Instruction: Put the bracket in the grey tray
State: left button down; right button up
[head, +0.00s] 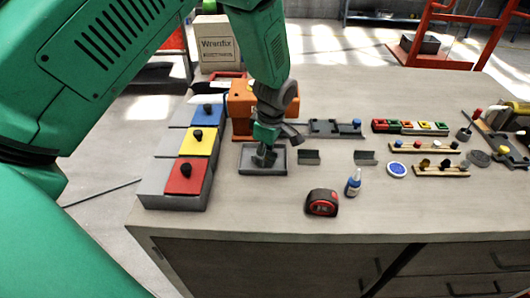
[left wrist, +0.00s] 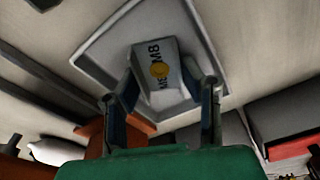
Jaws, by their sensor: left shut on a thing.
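The grey tray (head: 243,168) lies on the bench near its left part, right of the coloured boxes. My left gripper (head: 265,150) points down over the tray. In the left wrist view my left gripper (left wrist: 160,95) is shut on a light grey piece with dark lettering and a yellow dot, which I take as the bracket (left wrist: 158,52). The bracket is within the outline of the tray (left wrist: 97,37); I cannot tell whether it touches the tray floor. In the head view the gripper mostly hides it. My right gripper is not in view.
Boxes with red (head: 187,177), yellow (head: 197,142) and blue lids stand left of the tray. An orange case (head: 240,105) is behind it. Two small grey angle pieces (head: 308,157) (head: 366,157) lie to the right. A tape measure (head: 322,203) and small bottle (head: 353,183) stand in front.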

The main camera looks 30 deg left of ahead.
aim_at(269, 160)
pick_arm(q)
jog(key=shift+a, duration=0.1)
jog(key=c, duration=1)
grip_release()
jog(key=shift+a, duration=0.1)
jog(key=shift+c, duration=0.2)
jog(key=shift+f, duration=0.1)
notch_tip(269, 160, up, 12)
jog(key=d+b, duration=0.1)
jog(key=shift+d, duration=0.35)
